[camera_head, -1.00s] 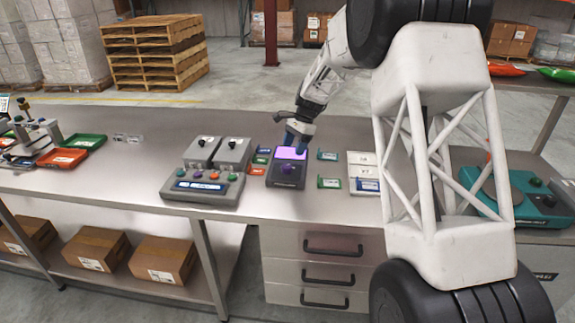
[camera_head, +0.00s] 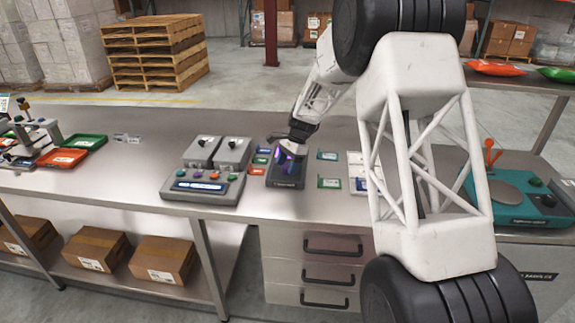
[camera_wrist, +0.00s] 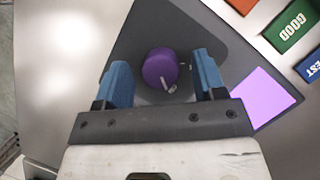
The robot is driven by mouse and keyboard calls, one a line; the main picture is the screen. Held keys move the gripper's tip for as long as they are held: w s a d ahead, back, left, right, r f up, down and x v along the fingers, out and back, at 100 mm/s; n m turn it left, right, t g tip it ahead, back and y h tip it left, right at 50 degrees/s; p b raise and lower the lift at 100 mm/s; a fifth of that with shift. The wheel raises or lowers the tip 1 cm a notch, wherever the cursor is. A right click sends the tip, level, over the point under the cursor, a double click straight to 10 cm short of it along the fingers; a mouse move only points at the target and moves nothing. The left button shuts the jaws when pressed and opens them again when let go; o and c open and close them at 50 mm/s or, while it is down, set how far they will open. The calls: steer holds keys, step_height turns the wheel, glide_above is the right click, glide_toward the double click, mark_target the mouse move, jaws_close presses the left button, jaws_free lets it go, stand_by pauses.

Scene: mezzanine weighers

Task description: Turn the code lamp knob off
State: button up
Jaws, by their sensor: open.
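The code lamp is a dark grey box (camera_head: 285,183) on the steel bench in the head view, with my gripper (camera_head: 292,152) right over it. In the wrist view its dark top (camera_wrist: 213,45) carries a round purple knob (camera_wrist: 161,69) with a pale pointer mark and a lit purple panel (camera_wrist: 263,97). My gripper (camera_wrist: 161,84) has blue fingers, open, one on each side of the knob with gaps between. I cannot tell how far down the fingers reach beside the knob. In the head view the knob is hidden by my gripper.
Small coloured label tiles (camera_head: 329,183) lie on both sides of the lamp. A grey button console (camera_head: 202,199) with two knob boxes stands to the left. A teal scale (camera_head: 520,207) is at the right. Bare bench lies in front of the lamp.

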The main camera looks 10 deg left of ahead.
steer(key=c, duration=0.9)
steer(key=shift+n, duration=0.5)
steer(key=n+h, duration=0.1)
steer(key=n, duration=0.1)
steer(key=shift+a+n+g, duration=0.1)
steer(key=shift+n+g, duration=0.3)
steer(key=n+h, duration=0.1)
steer(key=n, duration=0.2)
steer(key=shift+n+g+h, duration=0.3)
steer(key=n+h, duration=0.1)
steer(key=n, duration=0.2)
steer(key=n+h, duration=0.1)
steer(key=n, duration=0.2)
steer(key=shift+a+n+h, duration=0.1)
steer(key=shift+n+h, duration=0.2)
